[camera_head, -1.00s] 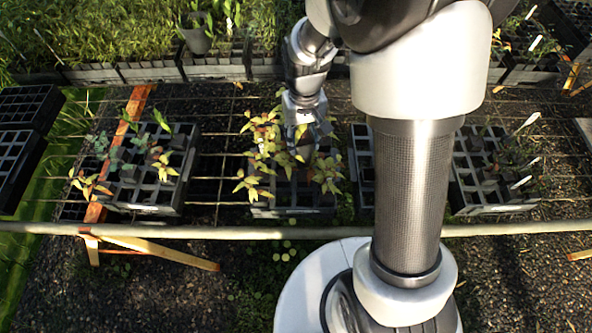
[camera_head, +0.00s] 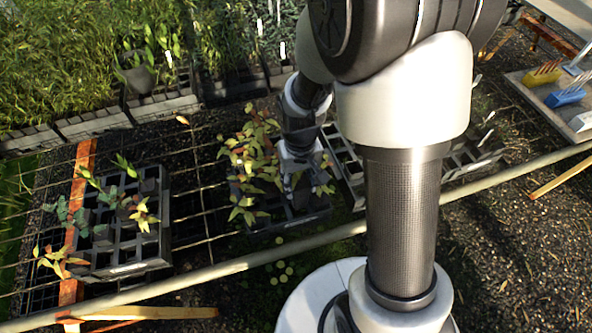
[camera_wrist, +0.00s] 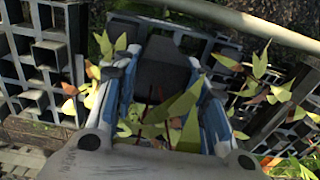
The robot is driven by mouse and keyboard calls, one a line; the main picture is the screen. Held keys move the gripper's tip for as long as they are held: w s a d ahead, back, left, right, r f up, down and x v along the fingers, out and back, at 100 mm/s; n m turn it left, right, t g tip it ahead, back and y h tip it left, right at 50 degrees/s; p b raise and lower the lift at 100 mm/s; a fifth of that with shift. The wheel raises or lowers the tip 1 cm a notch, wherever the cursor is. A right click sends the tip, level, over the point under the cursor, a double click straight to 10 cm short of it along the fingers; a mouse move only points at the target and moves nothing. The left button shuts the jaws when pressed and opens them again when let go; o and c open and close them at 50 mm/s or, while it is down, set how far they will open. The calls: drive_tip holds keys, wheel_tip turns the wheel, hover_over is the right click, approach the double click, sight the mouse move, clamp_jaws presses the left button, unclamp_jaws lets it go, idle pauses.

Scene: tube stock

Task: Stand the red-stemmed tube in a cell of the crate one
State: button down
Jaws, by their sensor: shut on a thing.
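My gripper (camera_head: 298,180) points down over the right part of the middle crate in the head view. In the wrist view its blue-padded fingers (camera_wrist: 166,85) are shut on a dark square tube (camera_wrist: 163,70), with thin red stems and green leaves in front of it. The tube's lower end is hidden, so I cannot tell whether it is clear of the cells. The middle black crate (camera_head: 290,222) carries several yellow-green plants (camera_head: 248,165) to the gripper's left. I cannot tell which crate is crate one.
A left black crate (camera_head: 125,268) holds a few seedlings and has empty cells. Another crate (camera_head: 345,165) is partly hidden behind my arm. A pale rail (camera_head: 240,262) runs along the front of the wire bench. Planted trays (camera_head: 165,108) stand behind. A board with coloured blocks (camera_head: 568,92) is at right.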

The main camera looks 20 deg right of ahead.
drive_tip(key=shift+w+d+f+b, duration=0.1)
drive_tip(key=shift+d+f+b, duration=0.05)
drive_tip(key=shift+f+b, duration=0.8)
drive_tip(key=shift+f, duration=0.25)
drive_tip(key=shift+f, duration=0.35)
drive_tip(key=shift+f+b, duration=3.55)
drive_tip(key=shift+f, duration=1)
drive_tip(key=shift+f, duration=0.25)
drive_tip(key=c, duration=0.9)
unclamp_jaws()
drive_tip(key=shift+r, duration=0.1)
wheel_tip(320, 180, up, 12)
drive_tip(key=shift+f, duration=0.1)
